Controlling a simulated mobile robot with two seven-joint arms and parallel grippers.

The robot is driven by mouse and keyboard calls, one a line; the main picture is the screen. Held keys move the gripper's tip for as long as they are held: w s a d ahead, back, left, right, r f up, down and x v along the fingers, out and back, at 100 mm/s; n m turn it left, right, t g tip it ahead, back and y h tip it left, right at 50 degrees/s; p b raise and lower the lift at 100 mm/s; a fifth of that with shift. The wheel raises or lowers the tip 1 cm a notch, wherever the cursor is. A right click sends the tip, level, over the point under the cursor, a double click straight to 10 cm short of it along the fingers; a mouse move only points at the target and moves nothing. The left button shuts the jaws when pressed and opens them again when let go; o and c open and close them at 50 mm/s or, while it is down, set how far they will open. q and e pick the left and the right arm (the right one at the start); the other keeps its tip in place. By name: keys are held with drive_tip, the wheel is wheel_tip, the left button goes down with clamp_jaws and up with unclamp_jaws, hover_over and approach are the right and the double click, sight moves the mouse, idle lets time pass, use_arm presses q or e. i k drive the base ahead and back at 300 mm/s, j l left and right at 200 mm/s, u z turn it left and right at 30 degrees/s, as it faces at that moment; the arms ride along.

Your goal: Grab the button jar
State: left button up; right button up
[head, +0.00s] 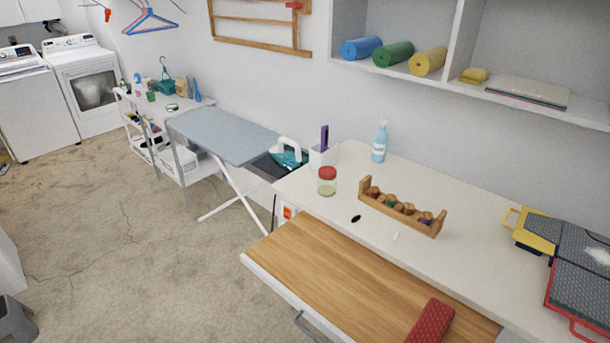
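A small clear jar with a red lid (327,181) stands upright on the left part of the white worktop (455,237). It looks like the button jar, but its pale contents are too small to make out. A white holder (323,157) with a purple item stands just behind it. Neither of my grippers shows in the head view.
A wooden rack with spools (401,207) stands right of the jar, and a blue bottle (379,142) behind. A wooden pull-out board (345,280) juts out in front, with a red item (429,321) on it. An ironing board (222,134) is at left.

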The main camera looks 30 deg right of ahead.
sight(325, 188)
drive_tip(key=i+j, duration=0.4)
drive_tip(key=i, duration=0.15)
drive_tip(key=i+j, duration=0.4)
drive_tip(key=i, duration=0.2)
drive_tip(key=i+j+z, duration=0.45)
drive_tip(key=i+j, duration=0.35)
